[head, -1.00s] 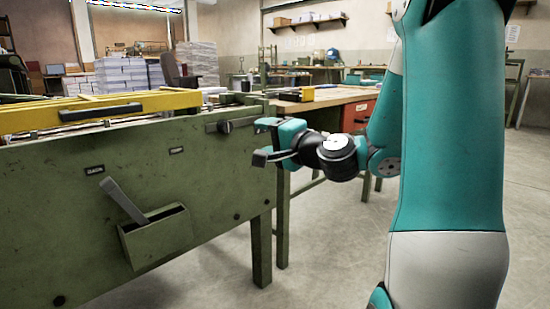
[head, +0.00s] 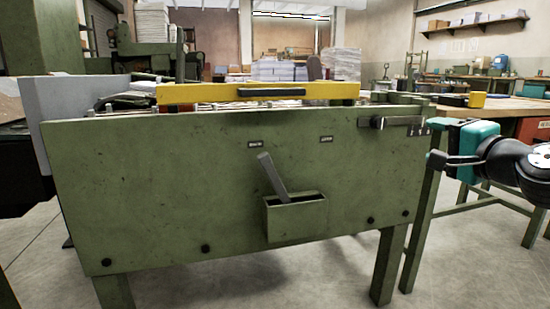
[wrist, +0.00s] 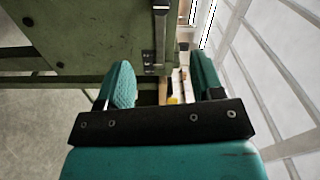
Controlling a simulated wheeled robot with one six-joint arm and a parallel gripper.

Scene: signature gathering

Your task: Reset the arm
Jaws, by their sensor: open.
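My gripper (head: 446,148) is at the right edge of the head view, by the right end of the green machine (head: 150,180). Its teal fingers are apart with nothing held between them. The wrist view shows both fingers of my gripper (wrist: 163,82) spread, with the machine's green panel (wrist: 90,35) beyond and to the left. A metal slide handle (head: 378,123) sits at the panel's upper right, left of my gripper. A grey lever (head: 272,177) leans to the upper left out of a green box (head: 297,220) on the panel.
A yellow bar (head: 190,95) runs along the machine's top. A wooden workbench (head: 510,106) stands behind my gripper to the right. Paper stacks (head: 280,70) stand at the back. Bare floor (head: 465,270) shows at the lower right.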

